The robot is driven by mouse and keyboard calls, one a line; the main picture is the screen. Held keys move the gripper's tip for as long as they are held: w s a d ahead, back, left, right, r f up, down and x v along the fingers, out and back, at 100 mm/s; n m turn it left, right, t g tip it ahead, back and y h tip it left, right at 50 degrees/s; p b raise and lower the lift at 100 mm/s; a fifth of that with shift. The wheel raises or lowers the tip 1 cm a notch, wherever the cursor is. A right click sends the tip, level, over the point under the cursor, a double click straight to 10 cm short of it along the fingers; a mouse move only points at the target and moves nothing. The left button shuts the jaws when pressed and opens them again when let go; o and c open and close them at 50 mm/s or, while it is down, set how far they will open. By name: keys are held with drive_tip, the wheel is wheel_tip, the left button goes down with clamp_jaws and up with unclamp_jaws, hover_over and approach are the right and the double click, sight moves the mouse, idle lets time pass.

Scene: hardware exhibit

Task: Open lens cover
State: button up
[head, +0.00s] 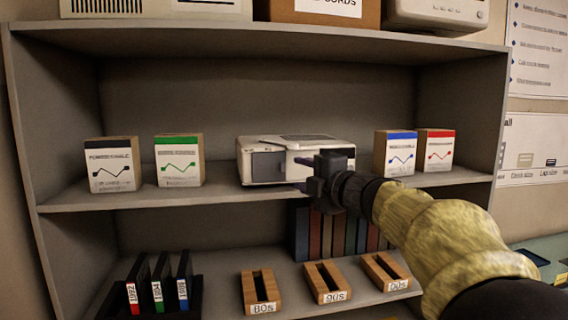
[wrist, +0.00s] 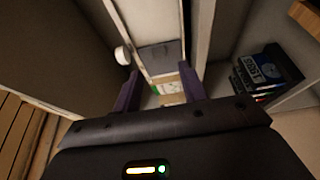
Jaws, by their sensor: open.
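A white box-shaped device (head: 310,146) stands on the middle shelf board, with a dark grey square panel (head: 268,166) at the left of its front. This panel may be the lens cover; I cannot tell for sure. My gripper (head: 306,174) is in front of the right part of the device and hides some of its front. In the wrist view my gripper (wrist: 160,88) has its two dark purple fingers apart, with no object held between them. Beyond the fingers are a grey panel (wrist: 160,58) between white edges and a small round white knob (wrist: 122,55). Contact with the device cannot be told.
The lower shelf has wooden slotted holders (head: 328,282), a black rack of disks (head: 160,284) and a row of books (head: 328,236).

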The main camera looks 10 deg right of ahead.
sight(284, 168)
drive_tip(key=p+x, duration=0.1)
drive_tip(key=x, duration=0.5)
drive_tip(key=shift+p, duration=0.3)
clamp_jaws()
